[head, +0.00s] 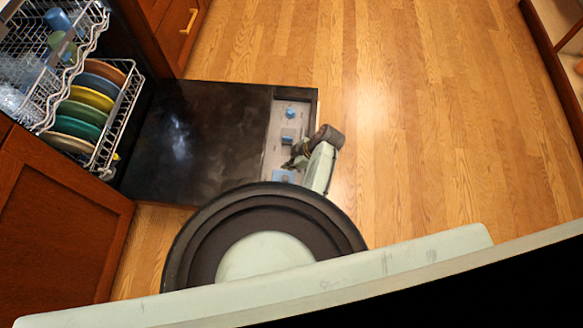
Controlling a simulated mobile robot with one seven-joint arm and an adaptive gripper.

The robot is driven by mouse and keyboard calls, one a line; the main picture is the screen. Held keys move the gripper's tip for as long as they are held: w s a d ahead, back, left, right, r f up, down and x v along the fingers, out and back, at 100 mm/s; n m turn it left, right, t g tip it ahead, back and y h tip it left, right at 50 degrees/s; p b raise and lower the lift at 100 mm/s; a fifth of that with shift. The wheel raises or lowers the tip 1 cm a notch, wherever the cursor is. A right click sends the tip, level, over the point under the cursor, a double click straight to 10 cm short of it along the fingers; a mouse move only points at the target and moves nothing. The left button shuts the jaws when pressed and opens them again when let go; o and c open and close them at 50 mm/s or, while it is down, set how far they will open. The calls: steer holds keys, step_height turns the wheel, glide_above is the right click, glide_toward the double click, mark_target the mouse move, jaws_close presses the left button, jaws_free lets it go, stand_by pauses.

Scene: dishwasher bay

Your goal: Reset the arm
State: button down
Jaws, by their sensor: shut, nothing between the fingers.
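My arm (319,168) is folded low in front of my round base, at the outer edge of the open dishwasher door (200,135). My gripper (290,163) is small and dark in the head view. It is shut and empty and points left over the door's light control panel (273,143). I cannot tell whether it touches the panel. The arm's lower links are partly hidden behind my own body.
Racks in the dishwasher at the upper left hold several coloured plates (92,98), a blue cup (58,19) and a green cup (61,46). Wooden cabinets (55,215) flank it. The wooden floor (430,130) to the right is clear.

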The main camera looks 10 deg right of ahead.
steer(key=d+f, duration=0.1)
steer(key=d, duration=0.1)
steer(key=s+d+f+b, duration=0.1)
steer(key=d, duration=0.2)
steer(key=s+d+f+b, duration=0.1)
steer(key=d+f, duration=0.1)
steer(key=shift+s+d, duration=0.25)
steer(key=shift+d, duration=0.1)
